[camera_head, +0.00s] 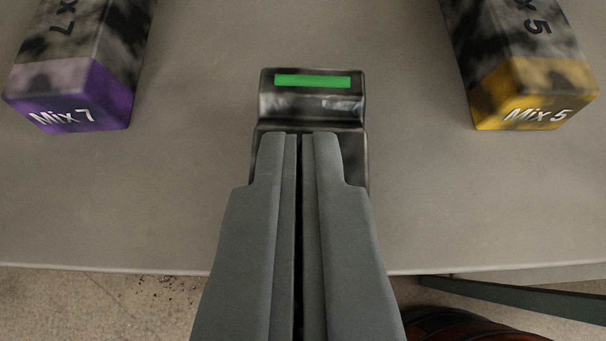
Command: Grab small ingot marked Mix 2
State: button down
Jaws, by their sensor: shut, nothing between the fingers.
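A small dark metallic block (311,104) with a bright green stripe on its raised far end lies on the grey table (400,200), just beyond my fingertips. No Mix 2 mark shows on it; its near part is hidden behind my fingers. My gripper (299,140) comes up from the bottom middle of the view. Its two grey fingers are shut, with only a thin dark gap between them and nothing held. The fingertips overlap the near part of the block in the picture; I cannot tell whether they touch it.
A large block marked Mix 7 with a purple end (95,98) lies at upper left. One marked Mix 5 with a yellow end (532,92) lies at upper right. The table's near edge (120,268) crosses below. A reddish-brown object (470,325) shows at bottom right.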

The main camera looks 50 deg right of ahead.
jog(key=shift+s+a+f, duration=0.35)
jog(key=shift+a+f, duration=0.05)
jog(key=shift+f, duration=0.15)
jog(key=shift+r, duration=0.7)
jog(key=shift+w+r, duration=0.1)
